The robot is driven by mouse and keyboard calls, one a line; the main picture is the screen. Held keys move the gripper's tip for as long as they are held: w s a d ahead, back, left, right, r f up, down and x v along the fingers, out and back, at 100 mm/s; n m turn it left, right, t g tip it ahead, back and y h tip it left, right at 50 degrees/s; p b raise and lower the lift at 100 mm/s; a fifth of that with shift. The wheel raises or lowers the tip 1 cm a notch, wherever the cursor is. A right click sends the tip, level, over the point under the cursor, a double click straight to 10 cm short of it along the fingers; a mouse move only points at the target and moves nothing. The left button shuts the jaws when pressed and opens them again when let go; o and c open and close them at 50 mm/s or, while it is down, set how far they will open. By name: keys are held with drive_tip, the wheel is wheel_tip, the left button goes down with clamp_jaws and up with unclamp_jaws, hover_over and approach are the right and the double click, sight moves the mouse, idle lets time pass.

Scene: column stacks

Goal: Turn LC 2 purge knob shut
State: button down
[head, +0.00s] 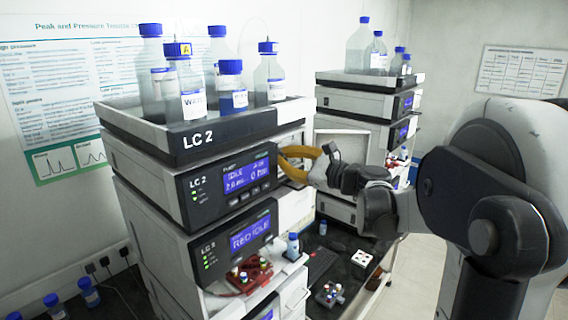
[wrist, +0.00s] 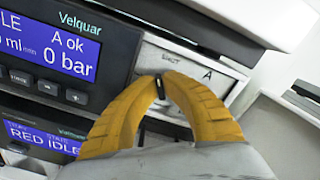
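The LC 2 pump module (head: 215,190) is in the upper part of the left stack, with a lit blue screen reading 0 bar. In the wrist view, a pale panel (wrist: 235,88) right of its screen carries a letter A and small print that looks like SHUT. My gripper (wrist: 161,82) has its two yellow fingertips brought together at this panel, on a small dark bar, the purge knob (wrist: 160,90). The fingers hide most of the knob, so its exact angle is unclear. In the head view, my gripper (head: 284,158) reaches the module's right front side.
A tray (head: 150,128) of blue-capped bottles tops the stack. Below the pump is another module (head: 235,242) with a blue screen and small coloured vials. A second stack (head: 365,105) stands behind to the right. A dark bench (head: 345,262) holds small items.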

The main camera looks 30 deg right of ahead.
drive_tip(key=m+b, duration=0.2)
drive_tip(key=m, duration=0.4)
drive_tip(key=shift+d+r, duration=0.1)
drive_tip(key=shift+m, duration=0.3)
idle(0.3)
drive_tip(key=c, duration=1.6)
unclamp_jaws()
drive_tip(key=shift+w, duration=0.1)
drive_tip(key=shift+o, duration=0.2)
drive_tip(key=v, duration=0.8)
